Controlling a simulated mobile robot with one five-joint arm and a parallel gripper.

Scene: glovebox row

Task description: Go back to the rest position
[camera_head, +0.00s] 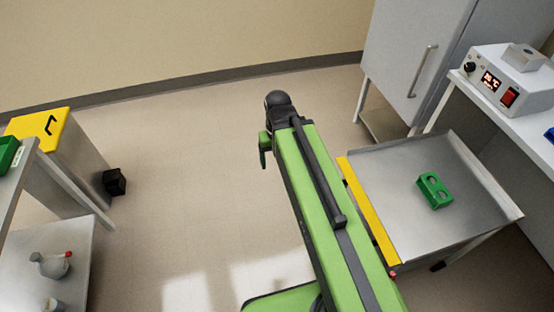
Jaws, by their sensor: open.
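My green arm reaches up the middle of the head view, out over the open floor, from the bottom edge to a black rounded joint. At its far end, part of my gripper (264,150) shows as a small green piece beside the arm. The rest of it is hidden behind the arm. It is open, and I see nothing held in it. It is apart from the tables on both sides.
Right of my arm, a metal tray table (400,170) with a yellow front edge bears a green two-hole block (434,190). A control box (505,80) stands behind. At left are a yellow-topped cabinet (45,125) and a shelf with a flask (52,265). The middle floor is clear.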

